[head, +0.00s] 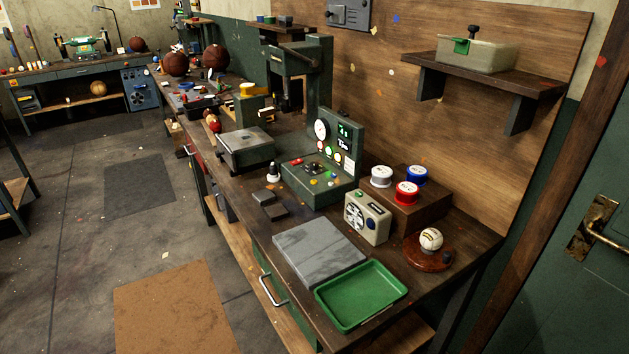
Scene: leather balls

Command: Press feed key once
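A green control unit (296,189) stands on the workbench in the head view. Its upright panel (347,138) carries a round white gauge (322,129), a small lit green display (344,130) and several small coloured lights or buttons. Its lower deck (318,174) has several small coloured controls, among them a red one at the left. The labels are too small to read, so I cannot tell which control is the feed key. Neither of my grippers shows in this view.
A grey slab (318,250), an empty green tray (361,294), a beige radio-like box (367,217) and a ball on a round wooden stand (428,261) are nearer. A grey-lidded box (244,148) stands left of the unit. The floor (75,230) beside the bench is open.

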